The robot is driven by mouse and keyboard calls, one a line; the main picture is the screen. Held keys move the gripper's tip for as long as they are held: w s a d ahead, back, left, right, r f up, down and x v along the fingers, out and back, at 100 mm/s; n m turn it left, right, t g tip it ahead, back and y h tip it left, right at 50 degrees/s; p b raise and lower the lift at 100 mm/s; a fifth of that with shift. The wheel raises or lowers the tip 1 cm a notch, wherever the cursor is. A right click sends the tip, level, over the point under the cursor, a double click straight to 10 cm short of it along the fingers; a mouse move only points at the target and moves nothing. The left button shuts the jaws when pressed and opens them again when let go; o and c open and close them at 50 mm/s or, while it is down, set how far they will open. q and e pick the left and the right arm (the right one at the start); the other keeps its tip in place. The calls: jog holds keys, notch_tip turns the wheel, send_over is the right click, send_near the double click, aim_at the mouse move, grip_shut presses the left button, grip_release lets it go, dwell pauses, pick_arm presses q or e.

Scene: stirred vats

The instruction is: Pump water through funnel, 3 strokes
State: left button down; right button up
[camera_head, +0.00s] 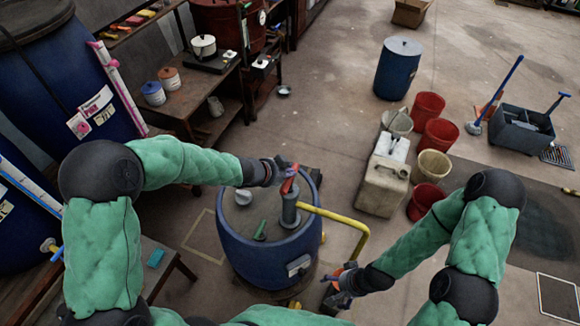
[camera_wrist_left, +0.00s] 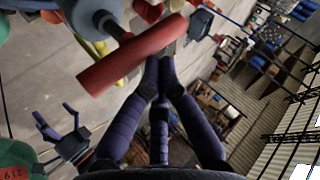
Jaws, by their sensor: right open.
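The pump (camera_head: 289,210) stands on the lid of a blue vat (camera_head: 258,255), with a red handle (camera_head: 289,185) at its top. The handle fills the upper middle of the left wrist view (camera_wrist_left: 130,55). My left gripper (camera_head: 284,168) is at the handle; its fingertips meet right beside the handle (camera_wrist_left: 160,62), with nothing visible between them. I cannot tell whether they touch it. A yellow pipe (camera_head: 335,217) runs from the pump and bends down. My right gripper (camera_head: 338,298) is open near the pipe's lower end, beside a partly hidden orange-red object (camera_head: 336,275). I cannot tell whether this is the funnel.
A beige canister (camera_head: 382,185) and several red and cream buckets (camera_head: 440,138) stand to the right. A wooden bench (camera_head: 180,100) with pots is at the back left. Large blue drums (camera_head: 60,75) stand at the left. Open floor lies beyond the vat.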

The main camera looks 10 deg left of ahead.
pick_arm(q)
jog(key=shift+s+f+b, duration=0.15)
jog(key=shift+f+b, duration=0.95)
jog(key=shift+f, duration=0.35)
dwell(0.9)
jog(key=shift+r, duration=0.1)
jog(key=shift+r+p, duration=3.5)
jog(key=shift+r, duration=0.1)
notch_tip(320, 180, up, 6)
jog(key=p, duration=0.5)
jog(key=shift+p, duration=0.4)
